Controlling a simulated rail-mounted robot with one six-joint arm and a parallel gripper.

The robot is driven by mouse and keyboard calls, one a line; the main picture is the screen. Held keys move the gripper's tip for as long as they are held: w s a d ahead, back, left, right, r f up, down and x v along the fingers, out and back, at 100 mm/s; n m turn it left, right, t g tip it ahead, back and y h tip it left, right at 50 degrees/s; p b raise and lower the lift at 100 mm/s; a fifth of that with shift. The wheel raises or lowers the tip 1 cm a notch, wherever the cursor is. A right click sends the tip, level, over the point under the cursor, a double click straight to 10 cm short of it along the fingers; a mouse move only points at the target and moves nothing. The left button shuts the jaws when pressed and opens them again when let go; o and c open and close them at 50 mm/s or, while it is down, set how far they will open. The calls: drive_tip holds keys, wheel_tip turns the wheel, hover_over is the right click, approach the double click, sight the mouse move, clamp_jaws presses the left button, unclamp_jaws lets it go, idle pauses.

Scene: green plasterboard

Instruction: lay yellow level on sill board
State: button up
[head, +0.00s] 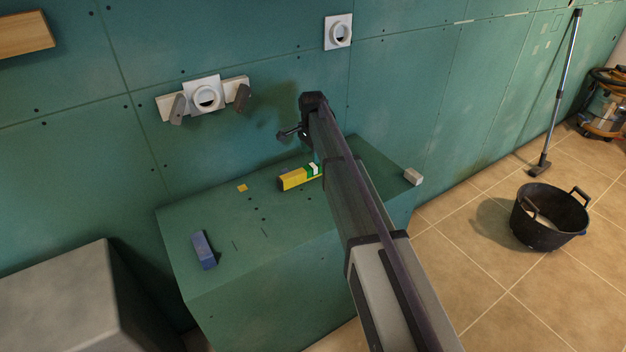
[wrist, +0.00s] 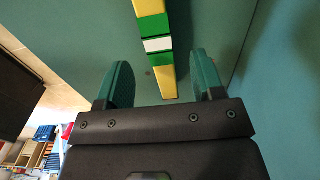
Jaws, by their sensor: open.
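The yellow level (head: 293,180), with green and white bands, lies flat on top of the green plasterboard box (head: 215,265). My arm hides its right part in the head view. In the wrist view the level (wrist: 152,27) runs lengthwise between the two teal fingers of my gripper (wrist: 163,80). The fingers are apart, with a gap on each side of the level. I cannot tell how far the fingertips are above it. A wooden board (head: 25,35) is on the wall at upper left in the head view; I cannot tell whether it is the sill board.
A blue block (head: 204,250), a small yellow piece (head: 242,188) and a pale block (head: 413,177) are on the box top. A pale board with brown clamps (head: 177,108) is on the wall behind. A grey block (head: 60,300) stands left, a black bucket (head: 549,217) on the floor right.

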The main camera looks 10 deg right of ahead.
sight(313, 166)
wheel_tip(313, 166, down, 7)
drive_tip(key=b, duration=0.5)
drive_tip(key=shift+d+r, duration=0.1)
drive_tip(key=shift+s+r, duration=0.1)
drive_tip(key=shift+r, duration=0.15)
drive_tip(key=c, duration=1.1)
wheel_tip(313, 166, up, 10)
drive_tip(key=p, duration=1)
drive_tip(key=shift+r, duration=0.2)
drive_tip(key=shift+f, duration=0.2)
